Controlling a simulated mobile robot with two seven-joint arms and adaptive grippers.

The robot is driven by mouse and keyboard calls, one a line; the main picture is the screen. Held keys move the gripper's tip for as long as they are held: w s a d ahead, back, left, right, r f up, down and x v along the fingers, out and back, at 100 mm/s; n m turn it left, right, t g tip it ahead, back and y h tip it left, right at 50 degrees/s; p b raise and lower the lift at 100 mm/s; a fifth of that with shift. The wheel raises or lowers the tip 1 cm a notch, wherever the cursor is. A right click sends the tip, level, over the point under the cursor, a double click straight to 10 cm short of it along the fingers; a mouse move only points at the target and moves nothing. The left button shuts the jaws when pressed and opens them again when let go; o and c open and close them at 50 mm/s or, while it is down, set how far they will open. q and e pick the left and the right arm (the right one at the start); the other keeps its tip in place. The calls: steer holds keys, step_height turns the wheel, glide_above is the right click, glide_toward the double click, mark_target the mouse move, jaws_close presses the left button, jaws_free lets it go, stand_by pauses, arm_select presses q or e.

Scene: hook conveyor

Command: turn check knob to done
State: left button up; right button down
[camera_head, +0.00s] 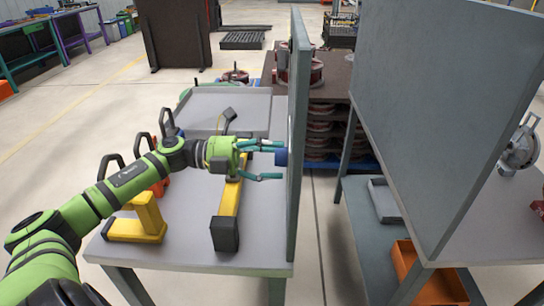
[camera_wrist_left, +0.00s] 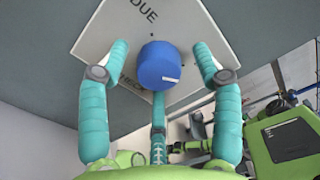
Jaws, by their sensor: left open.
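The blue check knob (camera_head: 283,157) sticks out from the left face of an upright grey panel (camera_head: 297,100). In the left wrist view the knob (camera_wrist_left: 158,65) sits on a white plate (camera_wrist_left: 107,35) that reads "DUE"; other lettering is partly hidden. A white mark on the knob points to the right in that view, away from "DUE". My left gripper (camera_head: 279,160) is open, facing the panel. Its teal fingers stand on either side of the knob, with visible gaps in the left wrist view (camera_wrist_left: 160,57). My right gripper is in neither view.
Below my left arm, the grey table (camera_head: 185,256) holds a yellow bracket (camera_head: 140,224) and a yellow bar with black ends (camera_head: 228,205). A shallow grey tray (camera_head: 258,110) lies behind. A second grey panel (camera_head: 430,110) stands at right, above an orange bin (camera_head: 428,283).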

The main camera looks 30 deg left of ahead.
arm_select(q)
step_height(320, 180, up, 10)
stand_by(0.4)
steer(key=shift+s+f, duration=0.1)
steer(key=shift+f, duration=0.05)
stand_by(0.3)
